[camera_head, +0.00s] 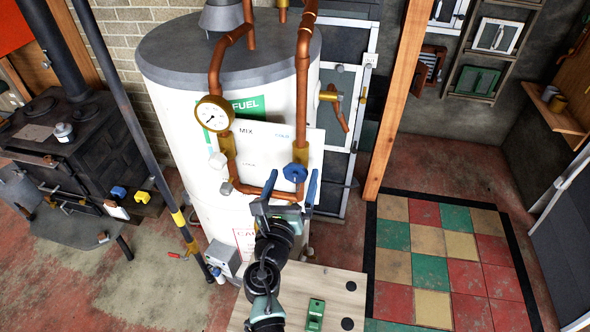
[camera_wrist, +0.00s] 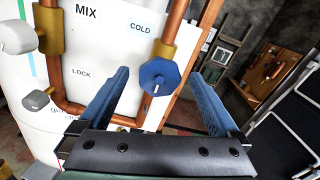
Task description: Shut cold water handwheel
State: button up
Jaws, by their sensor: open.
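The cold water handwheel is a blue, many-sided wheel (camera_head: 295,173) on a brass valve on the right copper pipe, in front of the white tank. In the wrist view the handwheel (camera_wrist: 158,81) sits just below and right of the word COLD. It shows between and beyond the two blue fingers. My gripper (camera_head: 284,188) is open just below the handwheel in the head view, with its right finger near the wheel. It also shows open in the wrist view (camera_wrist: 158,90), with nothing between its fingers. I cannot tell whether any finger touches the wheel.
A white handwheel (camera_head: 218,161) sits on the left pipe below a round gauge (camera_head: 213,113). A copper pipe (camera_head: 262,191) joins both valves at the bottom. A wooden post (camera_head: 398,95) stands right of the tank. A wooden-topped surface (camera_head: 337,290) is below my arm.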

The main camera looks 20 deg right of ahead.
jog(key=shift+x, duration=1.35)
jog(key=c, duration=1.4)
jog(key=shift+o, duration=0.2)
